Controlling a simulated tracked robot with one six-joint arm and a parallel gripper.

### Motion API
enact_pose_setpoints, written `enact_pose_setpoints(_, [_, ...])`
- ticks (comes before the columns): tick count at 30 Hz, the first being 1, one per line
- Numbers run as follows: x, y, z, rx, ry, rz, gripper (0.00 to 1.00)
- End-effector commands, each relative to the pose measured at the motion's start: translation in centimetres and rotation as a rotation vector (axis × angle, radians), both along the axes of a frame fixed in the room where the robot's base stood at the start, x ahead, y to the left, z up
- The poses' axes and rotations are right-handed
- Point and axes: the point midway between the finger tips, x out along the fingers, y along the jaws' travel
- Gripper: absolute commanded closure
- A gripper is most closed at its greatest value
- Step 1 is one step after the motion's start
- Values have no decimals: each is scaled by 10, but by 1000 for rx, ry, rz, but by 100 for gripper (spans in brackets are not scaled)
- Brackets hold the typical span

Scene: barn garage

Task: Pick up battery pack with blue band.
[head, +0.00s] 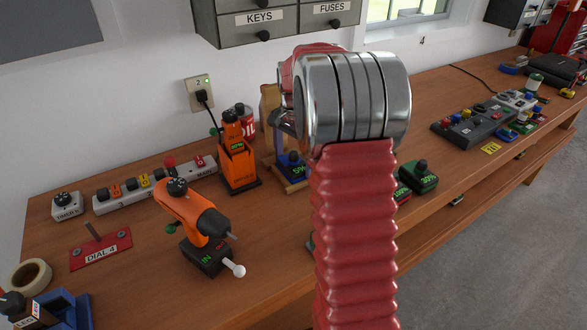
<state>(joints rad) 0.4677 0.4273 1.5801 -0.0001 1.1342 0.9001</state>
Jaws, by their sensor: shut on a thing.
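A battery pack with a blue band (293,168) and a green "50%" readout shows left of my arm, at the wooden stand (268,105). It has a dark knob on top, and its right side is hidden by my arm. My gripper (284,124) is mostly hidden behind my silver wrist and red sleeve. Only a dark grey part of it shows, just above the pack. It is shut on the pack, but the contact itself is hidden. I cannot tell whether the pack is lifted.
An orange drill (190,211) and an orange-black tool (238,162) stand left. A power strip (150,188) lies behind the drill. A green-marked pack (420,177) sits right of my arm. A control panel (470,122) is farther right. Drawers (278,20) hang above.

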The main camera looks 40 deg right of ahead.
Motion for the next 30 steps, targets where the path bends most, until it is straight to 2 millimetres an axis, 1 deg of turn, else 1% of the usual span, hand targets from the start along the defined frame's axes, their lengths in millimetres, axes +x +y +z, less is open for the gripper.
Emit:
enact_pose_setpoints(1, [0,0,0,0,0,0,34])
enact_pose_setpoints(6, [0,0,0,0,0,0,46])
enact_pose_setpoints(8, [0,0,1,-1,-1,0,49])
enact_pose_setpoints(17, [1,1,4,-1,-2,2,50])
enact_pose_setpoints(20, [1,1,11,-1,-3,2,50])
enact_pose_setpoints(23, [1,1,23,-1,-3,1,50])
enact_pose_setpoints(30, [1,0,65,-2,-5,1,50])
